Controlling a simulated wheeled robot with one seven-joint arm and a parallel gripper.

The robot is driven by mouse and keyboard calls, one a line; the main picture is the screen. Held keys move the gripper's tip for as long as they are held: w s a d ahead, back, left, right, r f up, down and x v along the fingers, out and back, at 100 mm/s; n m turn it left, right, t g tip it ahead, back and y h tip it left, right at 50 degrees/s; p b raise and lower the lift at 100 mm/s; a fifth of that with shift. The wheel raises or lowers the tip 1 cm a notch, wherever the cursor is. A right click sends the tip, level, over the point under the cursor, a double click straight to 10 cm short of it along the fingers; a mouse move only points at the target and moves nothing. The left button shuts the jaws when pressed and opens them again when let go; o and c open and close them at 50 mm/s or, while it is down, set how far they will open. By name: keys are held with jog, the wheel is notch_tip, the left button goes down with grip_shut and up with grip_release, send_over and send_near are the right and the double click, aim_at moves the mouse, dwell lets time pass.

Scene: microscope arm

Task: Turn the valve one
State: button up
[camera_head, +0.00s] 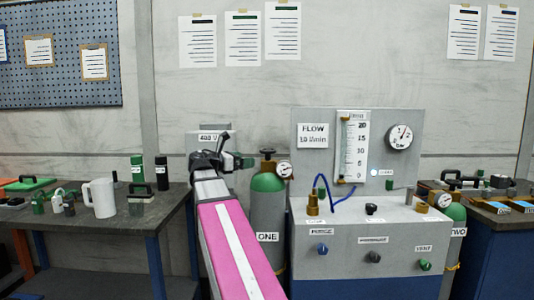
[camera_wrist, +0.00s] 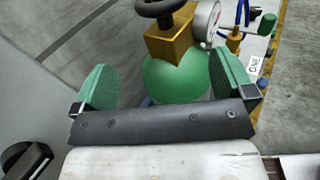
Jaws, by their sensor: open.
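Valve one is a black handwheel (camera_head: 268,151) on top of a green-shouldered gas cylinder (camera_head: 267,208) labelled ONE. In the wrist view the handwheel (camera_wrist: 160,8) is partly cut off by the top edge, above a brass valve body (camera_wrist: 168,46) and the green cylinder shoulder (camera_wrist: 175,76). My gripper (camera_head: 243,161) is just left of the valve in the head view. In the wrist view my gripper (camera_wrist: 165,82) is open, with its two green-padded fingers apart and the cylinder shoulder showing between them. The fingers appear clear of the handwheel.
A round gauge (camera_head: 285,170) sits right of valve one. A grey flow panel (camera_head: 358,245) with knobs and a blue hose stands to the right. Cylinder two (camera_head: 455,222) is beyond it. A workbench (camera_head: 150,205) with a white mug (camera_head: 101,198) is at left.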

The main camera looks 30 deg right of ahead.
aim_at(267, 149)
jog(key=shift+h, duration=0.3)
jog(key=d, duration=0.3)
jog(key=d+r, duration=0.1)
jog(key=d, duration=0.3)
jog(key=d+r, duration=0.1)
jog(key=d, duration=0.3)
jog(key=c, duration=0.9)
